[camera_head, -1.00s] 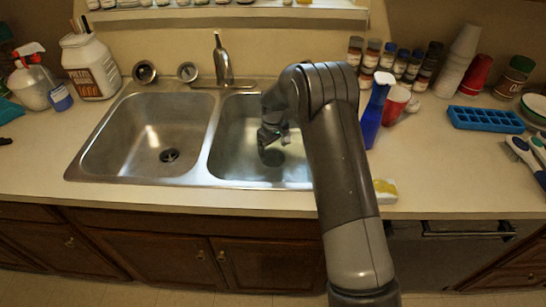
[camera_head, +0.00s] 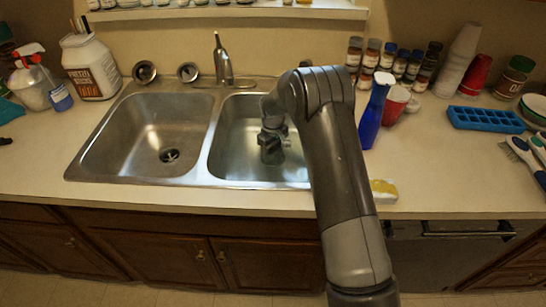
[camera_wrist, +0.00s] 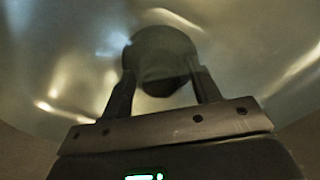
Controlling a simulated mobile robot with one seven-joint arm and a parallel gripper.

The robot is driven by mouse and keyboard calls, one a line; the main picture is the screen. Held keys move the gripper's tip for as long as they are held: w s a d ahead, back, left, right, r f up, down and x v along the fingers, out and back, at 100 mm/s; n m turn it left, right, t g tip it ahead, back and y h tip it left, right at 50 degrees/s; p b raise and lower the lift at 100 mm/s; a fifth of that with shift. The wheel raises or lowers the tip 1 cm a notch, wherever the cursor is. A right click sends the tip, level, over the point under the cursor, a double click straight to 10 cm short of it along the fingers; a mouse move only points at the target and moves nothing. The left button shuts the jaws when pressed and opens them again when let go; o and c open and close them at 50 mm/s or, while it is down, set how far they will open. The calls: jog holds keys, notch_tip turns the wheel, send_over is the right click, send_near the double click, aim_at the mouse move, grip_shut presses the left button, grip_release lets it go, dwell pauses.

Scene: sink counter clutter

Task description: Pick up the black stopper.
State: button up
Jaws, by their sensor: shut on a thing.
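The black stopper (camera_wrist: 161,48) shows in the wrist view as a dark round piece between my two fingertips, over the bright metal of the sink. My gripper (camera_wrist: 163,78) is shut on it, one finger at each side. In the head view my gripper (camera_head: 270,156) is low inside the right basin (camera_head: 232,155), over the drain area. There the stopper cannot be told apart from the dark gripper. Whether it still touches the basin floor is unclear.
The left basin (camera_head: 125,140) is empty, with a dark drain. The faucet (camera_head: 222,60) stands behind the divider.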

jog(key=shift+s+f, duration=0.15)
jog(key=shift+f, duration=0.1)
jog(key=shift+c, duration=0.4)
